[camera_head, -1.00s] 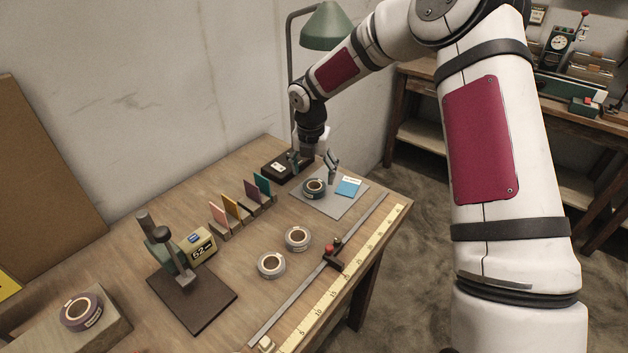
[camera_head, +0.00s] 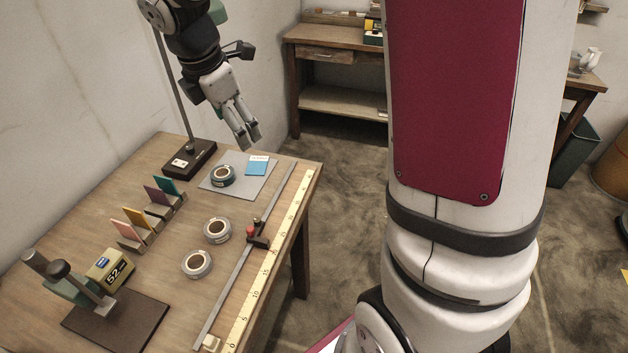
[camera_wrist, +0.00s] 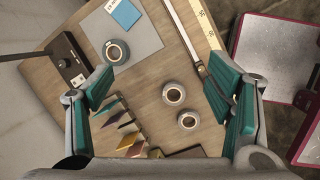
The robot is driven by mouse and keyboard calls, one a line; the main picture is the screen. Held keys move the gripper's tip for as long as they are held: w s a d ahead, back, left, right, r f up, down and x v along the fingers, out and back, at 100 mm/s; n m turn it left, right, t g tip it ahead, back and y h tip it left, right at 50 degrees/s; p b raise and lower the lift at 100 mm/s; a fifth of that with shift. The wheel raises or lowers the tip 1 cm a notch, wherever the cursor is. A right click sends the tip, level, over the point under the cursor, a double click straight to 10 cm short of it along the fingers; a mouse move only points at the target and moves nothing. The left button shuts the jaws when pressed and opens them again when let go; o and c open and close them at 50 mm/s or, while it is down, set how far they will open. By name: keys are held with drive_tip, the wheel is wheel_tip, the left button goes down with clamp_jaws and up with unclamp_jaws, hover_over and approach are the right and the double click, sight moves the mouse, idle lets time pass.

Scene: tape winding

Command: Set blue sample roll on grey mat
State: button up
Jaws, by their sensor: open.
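The blue sample roll (camera_head: 223,175), a dark blue-green ring of tape, lies flat on the grey mat (camera_head: 243,189) at the far end of the table. A small blue card (camera_head: 257,166) lies beside it on the mat. My gripper (camera_head: 248,143) hangs above and behind the mat, clear of the roll, open and empty. In the wrist view the roll (camera_wrist: 115,52) and mat (camera_wrist: 146,36) lie beyond my spread teal fingers (camera_wrist: 165,100). Nothing is between the fingers at their height.
Coloured cards (camera_head: 158,194) stand in holders to the left.

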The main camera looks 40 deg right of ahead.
drive_tip(key=s+r+m+t+y, duration=0.1)
drive_tip(key=s+r+m, duration=0.1)
drive_tip(key=s+m, duration=0.7)
drive_tip(key=s+r+m+y, duration=0.1)
drive_tip(key=s+r+m, duration=0.2)
drive_tip(key=s+m, duration=0.7)
drive_tip(key=s+a, duration=0.1)
drive_tip(key=s, duration=0.6)
drive_tip(key=shift+s+r+t+y, duration=0.15)
drive_tip(key=shift+s+t+y, duration=0.15)
drive_tip(key=shift+t+y, duration=0.1)
drive_tip(key=shift+r+p, duration=0.65)
drive_tip(key=shift+r, duration=0.2)
